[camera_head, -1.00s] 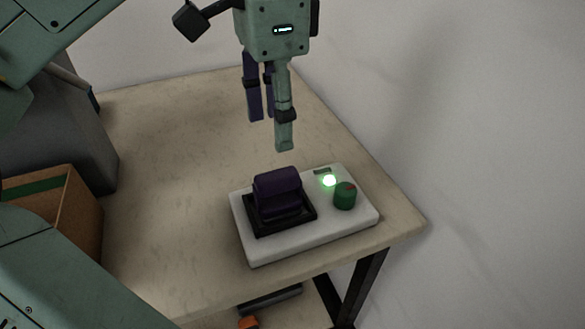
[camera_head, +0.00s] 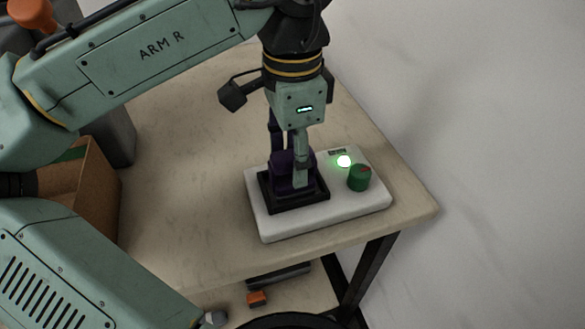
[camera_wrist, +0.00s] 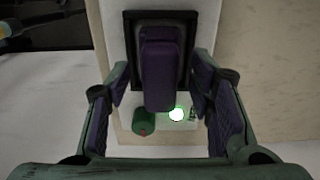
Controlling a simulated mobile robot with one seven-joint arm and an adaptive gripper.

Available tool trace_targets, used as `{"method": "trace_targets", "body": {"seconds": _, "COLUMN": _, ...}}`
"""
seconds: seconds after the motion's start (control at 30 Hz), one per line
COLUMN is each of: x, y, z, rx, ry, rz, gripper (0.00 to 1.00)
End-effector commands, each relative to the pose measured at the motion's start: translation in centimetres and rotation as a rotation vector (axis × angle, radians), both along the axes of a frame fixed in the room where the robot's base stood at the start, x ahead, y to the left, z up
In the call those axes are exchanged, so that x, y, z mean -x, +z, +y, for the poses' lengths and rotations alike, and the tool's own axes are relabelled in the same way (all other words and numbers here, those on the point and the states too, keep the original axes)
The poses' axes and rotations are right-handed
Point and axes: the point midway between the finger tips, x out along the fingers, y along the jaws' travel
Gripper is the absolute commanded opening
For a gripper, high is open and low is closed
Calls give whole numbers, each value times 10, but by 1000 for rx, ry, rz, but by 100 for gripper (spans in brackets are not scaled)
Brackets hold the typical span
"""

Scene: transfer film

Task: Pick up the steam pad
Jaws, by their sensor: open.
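The steam pad, a dark purple block (camera_head: 283,164), sits in a black square frame (camera_head: 268,201) on a white base unit (camera_head: 341,215) on the table. My gripper (camera_head: 290,172) points down over the pad, with its front finger overlapping the pad in the head view. In the wrist view the purple pad (camera_wrist: 160,75) lies between the two open fingers of my gripper (camera_wrist: 160,95), with space at each side. The fingers are not closed on it. The far finger is partly hidden in the head view.
The white base carries a green knob (camera_head: 359,178) and a lit green lamp (camera_head: 344,161). The table (camera_head: 190,190) is clear to the left of the base. A brown box (camera_head: 95,185) stands at the left.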

Motion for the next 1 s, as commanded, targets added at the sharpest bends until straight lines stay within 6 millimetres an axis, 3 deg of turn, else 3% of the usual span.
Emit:
{"method": "trace_targets", "body": {"seconds": 0.13, "x": 0, "y": 0, "z": 0, "rx": 1, "ry": 0, "rz": 0, "gripper": 48}}
{"method": "trace_targets", "body": {"seconds": 0.87, "x": 0, "y": 0, "z": 0, "rx": 1, "ry": 0, "rz": 0, "gripper": 0}}
{"method": "trace_targets", "body": {"seconds": 1.0, "x": 0, "y": 0, "z": 0, "rx": 1, "ry": 0, "rz": 0, "gripper": 0}}
